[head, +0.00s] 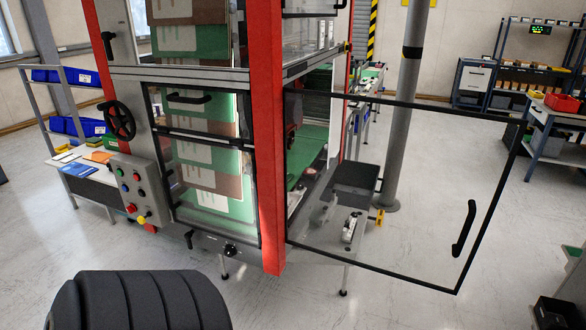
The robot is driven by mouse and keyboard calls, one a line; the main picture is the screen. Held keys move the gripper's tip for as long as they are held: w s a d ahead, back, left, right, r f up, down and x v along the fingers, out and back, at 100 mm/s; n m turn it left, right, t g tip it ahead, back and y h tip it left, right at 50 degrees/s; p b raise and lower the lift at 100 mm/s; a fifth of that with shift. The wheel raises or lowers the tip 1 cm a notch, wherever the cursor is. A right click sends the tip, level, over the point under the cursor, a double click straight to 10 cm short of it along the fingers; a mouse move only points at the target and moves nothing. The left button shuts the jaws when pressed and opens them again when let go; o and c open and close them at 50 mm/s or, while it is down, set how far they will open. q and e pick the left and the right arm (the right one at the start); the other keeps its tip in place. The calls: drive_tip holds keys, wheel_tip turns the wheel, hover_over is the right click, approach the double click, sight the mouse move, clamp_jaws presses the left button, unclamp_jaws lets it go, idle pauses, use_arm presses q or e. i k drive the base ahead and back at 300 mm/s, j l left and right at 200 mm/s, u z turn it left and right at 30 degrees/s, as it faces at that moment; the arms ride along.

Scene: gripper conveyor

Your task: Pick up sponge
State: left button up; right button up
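I cannot make out a sponge in the head view. A large machine with red posts (268,130) fills the middle. Its transparent door (425,190) with a black frame stands swung open to the right. Green and brown sheets show behind its closed left panel. Inside the opening is a green surface (307,150). Neither of my grippers is in view.
A control panel (135,190) with coloured buttons and a black handwheel (118,119) are on the machine's left. A grey pole (405,110) stands behind the door. A worktable (85,170) is at left and a blue-framed bench (555,125) at right. Open floor lies in front.

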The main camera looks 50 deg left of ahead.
sight(94, 142)
drive_tip(key=u, duration=2.95)
drive_tip(key=i+j+z, duration=0.3)
drive_tip(key=z, duration=0.15)
drive_tip(key=i+j+z, duration=0.5)
drive_tip(key=k+l, duration=0.05)
drive_tip(key=k, duration=0.05)
